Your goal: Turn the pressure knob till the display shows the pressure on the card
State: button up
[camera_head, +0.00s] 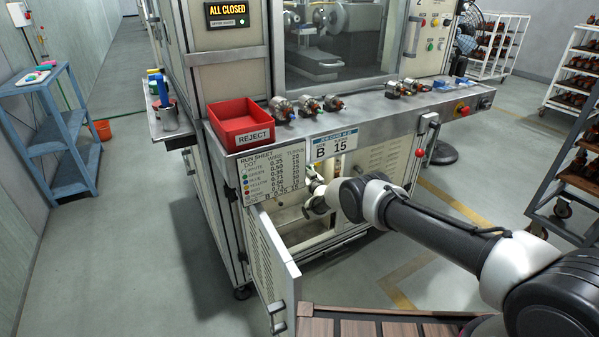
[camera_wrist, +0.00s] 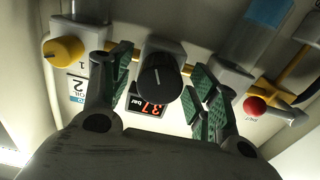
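The black pressure knob (camera_wrist: 160,80) with a pale pointer line is in the middle of the wrist view. Just below it, a red digital display (camera_wrist: 147,105) marked bar seems to read 3.7, partly hidden. My gripper (camera_wrist: 163,76) is open, its green-padded fingers on either side of the knob with gaps visible. In the head view my gripper (camera_head: 316,203) reaches into the open lower cabinet, and the knob is not discernible there. The job card (camera_head: 334,143) on the bench front shows a large B and 15; its small print is unreadable. A run sheet (camera_head: 271,173) hangs left of it.
The cabinet door (camera_head: 262,250) hangs open at the left. A red reject bin (camera_head: 240,121) and several armatures stand on the bench.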

jog(key=c, duration=0.9)
jog(key=shift+m, duration=1.1)
jog(key=o, duration=1)
jog(key=shift+s+d, duration=0.1)
jog(key=v, duration=1.1)
jog(key=shift+s+d, duration=0.25)
jog(key=shift+s, duration=0.05)
